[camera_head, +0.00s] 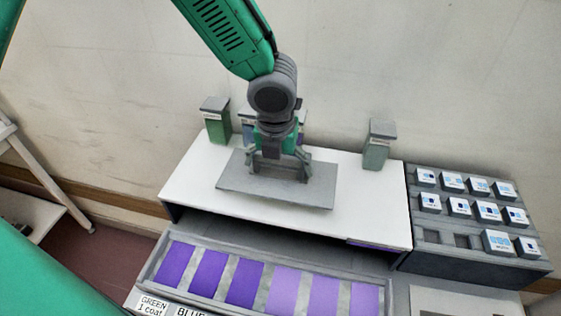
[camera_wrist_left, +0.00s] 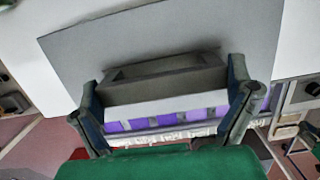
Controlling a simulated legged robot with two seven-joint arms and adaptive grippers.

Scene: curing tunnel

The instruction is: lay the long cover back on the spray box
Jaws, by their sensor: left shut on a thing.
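A long flat grey cover (camera_head: 252,190) with a raised grey handle is at the white top (camera_head: 345,205) of a long box-like unit. I cannot tell whether it touches that top or hangs just above it. My left gripper (camera_head: 281,165) comes down from above and is shut on the cover's handle. In the left wrist view the two fingers (camera_wrist_left: 166,95) stand at either end of the handle (camera_wrist_left: 165,70), with the cover (camera_wrist_left: 200,32) spread out beyond it. I cannot tell which thing is the spray box. My right gripper is not in view.
Green canisters with grey lids stand at the back left (camera_head: 216,122) and back right (camera_head: 377,148) of the white top; others are partly hidden behind my gripper. A tray (camera_head: 150,272) of purple panels is in front. A grey rack (camera_head: 430,250) of small boxes stands at right.

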